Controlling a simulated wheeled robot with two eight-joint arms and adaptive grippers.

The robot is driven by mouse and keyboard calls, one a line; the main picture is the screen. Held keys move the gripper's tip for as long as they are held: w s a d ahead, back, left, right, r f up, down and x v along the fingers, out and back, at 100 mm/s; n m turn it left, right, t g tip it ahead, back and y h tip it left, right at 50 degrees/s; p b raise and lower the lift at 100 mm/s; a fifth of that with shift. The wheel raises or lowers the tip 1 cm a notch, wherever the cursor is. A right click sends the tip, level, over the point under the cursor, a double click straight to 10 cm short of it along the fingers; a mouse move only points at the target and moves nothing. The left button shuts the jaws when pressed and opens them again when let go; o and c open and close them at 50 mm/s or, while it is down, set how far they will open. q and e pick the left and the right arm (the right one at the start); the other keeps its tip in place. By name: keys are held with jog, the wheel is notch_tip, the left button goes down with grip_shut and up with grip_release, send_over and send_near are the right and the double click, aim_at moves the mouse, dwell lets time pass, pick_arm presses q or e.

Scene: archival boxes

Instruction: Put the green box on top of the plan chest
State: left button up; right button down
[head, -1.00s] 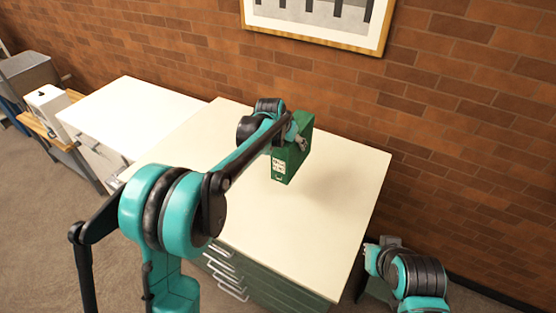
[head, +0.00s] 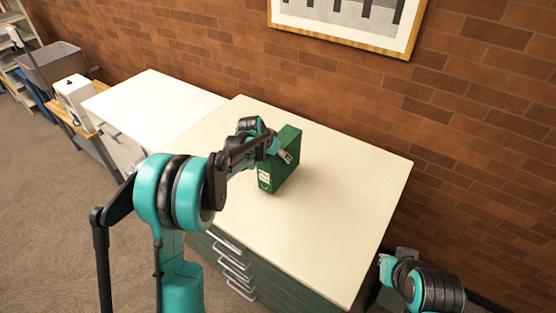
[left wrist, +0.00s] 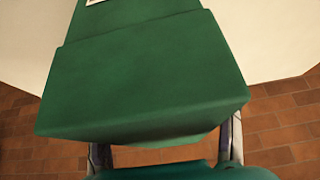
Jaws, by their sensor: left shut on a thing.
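The green box (head: 283,164) stands upright over the pale top of the plan chest (head: 340,215), near its middle. My left gripper (head: 286,156) is shut on the box's upper part. In the left wrist view the green box (left wrist: 150,75) fills the middle, with the fingers of my left gripper (left wrist: 166,150) at either side of its near end. The box's shadow lies close to its base; I cannot tell whether the base touches the top. My right gripper (head: 388,266) is low beside the chest's right side, its fingers not clear.
The chest top around the box is bare. A white-topped cabinet (head: 155,110) adjoins on the left, with a white box-like device (head: 75,98) and a grey bin (head: 55,65) beyond. A brick wall (head: 200,50) with a framed picture (head: 345,20) runs behind.

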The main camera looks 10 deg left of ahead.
pick_arm(q)
jog(key=shift+f, duration=0.95)
jog(key=o, duration=1.8)
jog(key=shift+f, duration=0.1)
